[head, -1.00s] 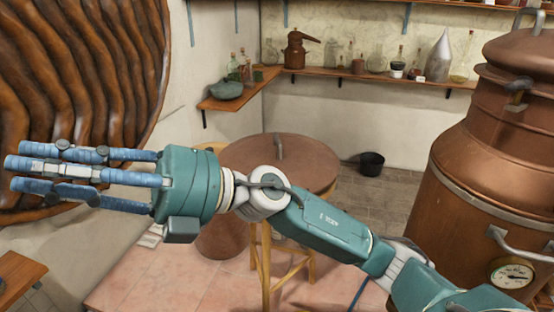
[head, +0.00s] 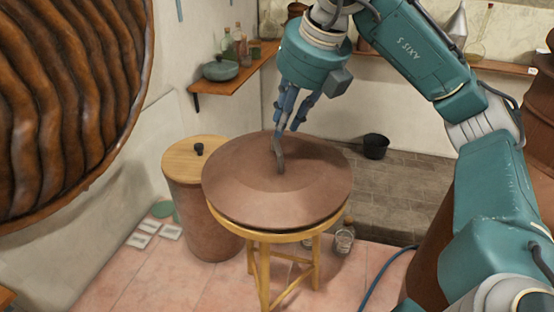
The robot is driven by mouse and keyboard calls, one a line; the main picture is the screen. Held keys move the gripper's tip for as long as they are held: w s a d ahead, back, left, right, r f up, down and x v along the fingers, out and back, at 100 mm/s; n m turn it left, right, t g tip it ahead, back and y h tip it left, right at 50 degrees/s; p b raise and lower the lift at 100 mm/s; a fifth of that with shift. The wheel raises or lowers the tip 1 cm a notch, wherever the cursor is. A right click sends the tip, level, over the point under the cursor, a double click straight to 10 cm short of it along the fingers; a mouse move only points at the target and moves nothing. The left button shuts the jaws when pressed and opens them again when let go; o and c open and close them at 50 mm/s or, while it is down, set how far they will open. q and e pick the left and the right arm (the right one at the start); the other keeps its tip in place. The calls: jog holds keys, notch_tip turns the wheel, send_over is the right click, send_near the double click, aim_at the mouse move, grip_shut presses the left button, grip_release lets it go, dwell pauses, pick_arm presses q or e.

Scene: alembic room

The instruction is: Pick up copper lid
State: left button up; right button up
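The copper lid (head: 235,178) is a wide, shallow brown dome. It lies on a round wooden stool (head: 262,236) in the middle of the head view. Its upright grey handle (head: 279,157) stands at the centre. My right gripper (head: 289,130) points down just above the handle. Its blue fingers are spread apart with nothing visible between them. The fingertips overlap the handle's top in the picture, so I cannot tell whether they touch it. My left gripper is not in view.
A copper drum with a wooden top (head: 190,158) stands close to the stool's left. A black bucket (head: 376,147) is on the floor behind right. A corner shelf (head: 240,76) holds bottles and a bowl. A large copper vessel (head: 540,130) is at the right edge.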

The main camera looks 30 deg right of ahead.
aim_at(275, 144)
jog(key=shift+s+a+f+p, duration=0.15)
jog(key=shift+a+f+p, duration=0.15)
jog(key=shift+a+f, duration=0.4)
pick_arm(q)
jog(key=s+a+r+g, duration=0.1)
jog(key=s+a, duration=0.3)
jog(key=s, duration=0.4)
pick_arm(e)
jog(key=shift+w+d+f, duration=0.25)
jog(key=shift+w+f, duration=0.15)
jog(key=shift+f, duration=0.35)
jog(key=f+p, duration=0.1)
jog(key=w+f+p, duration=0.1)
jog(key=shift+w+d+p, duration=0.25)
jog(key=shift+w+p, duration=0.05)
jog(key=shift+p, duration=0.05)
jog(key=shift+p+x, duration=0.3)
jog(key=shift+x, duration=0.8)
jog(key=shift+a+f, duration=0.1)
jog(key=shift+f, duration=0.3)
jog(key=shift+c, duration=1.3)
grip_shut()
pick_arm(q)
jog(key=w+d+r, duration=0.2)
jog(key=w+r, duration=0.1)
